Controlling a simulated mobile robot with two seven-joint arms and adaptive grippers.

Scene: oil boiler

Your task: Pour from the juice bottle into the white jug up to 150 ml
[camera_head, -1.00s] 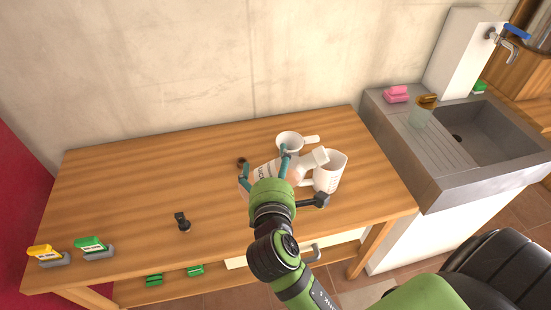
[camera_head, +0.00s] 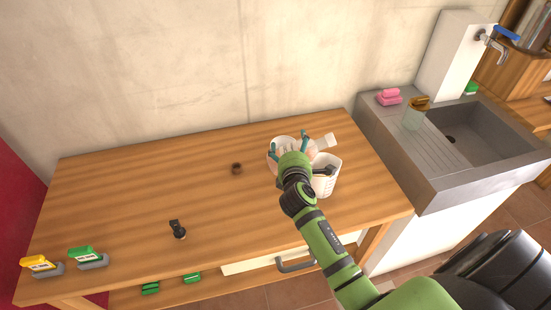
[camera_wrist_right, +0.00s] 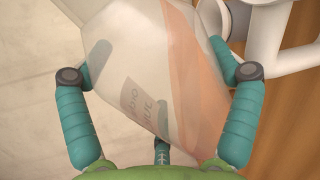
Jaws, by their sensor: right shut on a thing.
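The juice bottle, a clear bottle with orange liquid and a label, is gripped by my right gripper (camera_head: 289,143). In the right wrist view the bottle (camera_wrist_right: 150,75) lies between the teal fingers, tilted, with its label upside down. In the head view its white neck end (camera_head: 327,141) points to the right. The white jug (camera_head: 328,180) stands upright on the table, just right of and nearer than the gripper, partly hidden by it. The bottle is above table height; I cannot tell whether liquid flows or the level in the jug. My left gripper is out of view.
The wooden table (camera_head: 130,195) is mostly clear at left. A small dark round thing (camera_head: 237,168) and a black object (camera_head: 178,229) are on it, with yellow (camera_head: 40,265) and green (camera_head: 85,256) items at the front left. A sink (camera_head: 465,135) stands at right.

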